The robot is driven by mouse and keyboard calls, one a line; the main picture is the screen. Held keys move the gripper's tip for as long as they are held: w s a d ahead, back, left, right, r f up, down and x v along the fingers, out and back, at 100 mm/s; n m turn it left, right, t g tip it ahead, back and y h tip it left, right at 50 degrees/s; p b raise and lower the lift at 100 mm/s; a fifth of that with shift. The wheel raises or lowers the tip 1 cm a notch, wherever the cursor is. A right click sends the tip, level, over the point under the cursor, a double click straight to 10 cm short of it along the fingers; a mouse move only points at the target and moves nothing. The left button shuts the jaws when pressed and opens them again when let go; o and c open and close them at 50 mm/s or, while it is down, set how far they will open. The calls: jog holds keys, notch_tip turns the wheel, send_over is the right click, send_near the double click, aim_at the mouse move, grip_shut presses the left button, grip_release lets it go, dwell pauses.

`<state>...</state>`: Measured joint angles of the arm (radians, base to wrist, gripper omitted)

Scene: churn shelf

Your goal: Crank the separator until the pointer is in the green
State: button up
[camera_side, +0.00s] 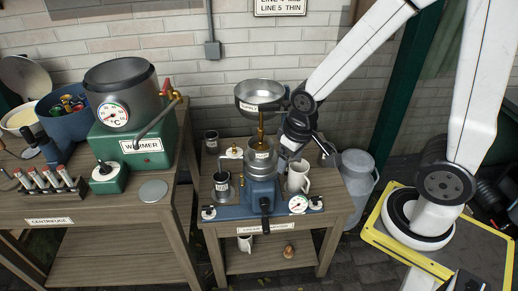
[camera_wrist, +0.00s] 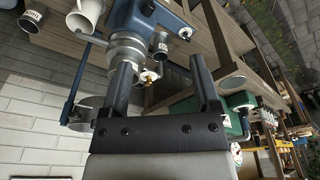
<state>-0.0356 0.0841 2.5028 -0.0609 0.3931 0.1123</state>
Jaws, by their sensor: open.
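The separator (camera_side: 260,190) is a blue machine on a small wooden stand, with a steel bowl (camera_side: 259,95) on top. Its dark crank handle (camera_side: 265,207) hangs down at the front. A small round dial (camera_side: 298,203) sits at the base's right end; its pointer is too small to read. In the wrist view the separator's blue body (camera_wrist: 133,14) is at the top, beyond my fingers. My gripper (camera_wrist: 162,68) is open, and nothing shows held between its fingers. In the side view it is behind and right of the separator, partly hidden, apart from the crank handle.
A white mug (camera_side: 298,176) and a dark cup (camera_side: 221,185) stand beside the separator. A milk can (camera_side: 357,178) is right of the stand. The left bench holds the green warmer (camera_side: 135,140) and a rack of tubes (camera_side: 48,183). The space before the stand looks clear.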

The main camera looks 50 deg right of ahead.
jog(key=w+a+f+m+g+h, duration=0.1)
jog(key=w+a+f+g+h, duration=0.2)
jog(key=f, duration=0.5)
jog(key=m+t+h, duration=0.3)
jog(key=t+h, duration=0.3)
jog(key=h, duration=0.3)
send_near(264, 231)
jog(key=shift+f+x, duration=0.2)
jog(key=shift+x, duration=1.25)
jog(key=shift+x, duration=4.05)
jog(key=shift+w+d, duration=0.1)
jog(key=shift+d, duration=0.25)
grip_shut()
